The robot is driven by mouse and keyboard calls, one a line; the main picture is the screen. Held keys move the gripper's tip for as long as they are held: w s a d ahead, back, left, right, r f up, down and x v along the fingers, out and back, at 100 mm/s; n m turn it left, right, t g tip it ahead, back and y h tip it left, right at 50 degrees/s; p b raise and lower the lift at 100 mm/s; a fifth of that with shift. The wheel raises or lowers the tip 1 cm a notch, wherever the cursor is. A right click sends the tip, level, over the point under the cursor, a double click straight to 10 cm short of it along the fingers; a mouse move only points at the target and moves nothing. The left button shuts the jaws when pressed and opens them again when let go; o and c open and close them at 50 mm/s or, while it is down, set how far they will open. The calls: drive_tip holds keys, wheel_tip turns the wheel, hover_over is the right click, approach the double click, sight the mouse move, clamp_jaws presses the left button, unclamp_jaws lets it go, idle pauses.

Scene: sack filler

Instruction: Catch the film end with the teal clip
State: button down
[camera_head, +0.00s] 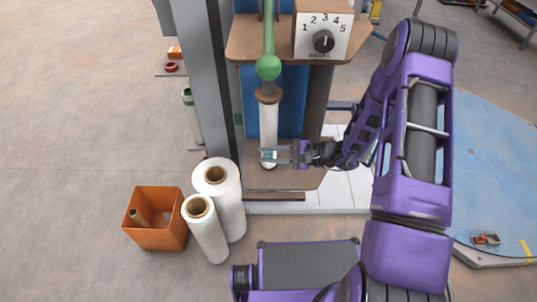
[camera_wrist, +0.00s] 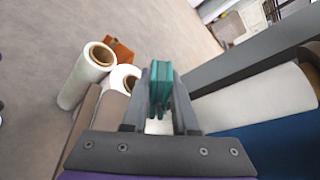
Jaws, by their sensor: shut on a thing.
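My gripper (camera_head: 274,155) is shut on the teal clip (camera_wrist: 160,88), which sits between the two fingers (camera_wrist: 158,72) in the wrist view. In the head view, a small part of the teal clip (camera_head: 267,154) shows at the fingertips, in front of the lower part of the white film roll (camera_head: 269,120). The roll stands upright in the machine below the green knob (camera_head: 268,67). In the wrist view, a white roll (camera_wrist: 260,98) lies to the right of the clip. I cannot make out a loose film end, nor whether the clip touches film.
Two spare white rolls (camera_head: 219,190) (camera_head: 207,230) stand on the floor beside an orange bin (camera_head: 158,220). A grey post (camera_head: 205,80) rises left of the roll. A numbered dial panel (camera_head: 322,38) is above right. A brown ledge (camera_head: 270,178) lies below the roll. Floor at left is mostly clear.

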drive_tip(key=shift+w+d+b, duration=0.1)
drive_tip(key=shift+w+b, duration=0.65)
drive_tip(key=shift+w, duration=0.65)
idle(0.9)
drive_tip(key=shift+s, duration=0.1)
drive_tip(key=s, duration=0.9)
drive_tip(key=shift+a, duration=0.2)
idle(0.6)
idle(0.4)
drive_tip(key=w+d+r+m+t+h, duration=0.3)
drive_tip(key=d+r+m+t, duration=0.1)
drive_tip(key=d+r, duration=0.1)
drive_tip(key=w+d+r+m+t+h, duration=0.3)
drive_tip(key=d+r+m+t+h, duration=0.1)
drive_tip(key=d, duration=0.3)
drive_tip(key=shift+w+d+r+m+t, duration=0.3)
drive_tip(key=shift+d+r+m, duration=0.1)
drive_tip(key=shift+r, duration=0.2)
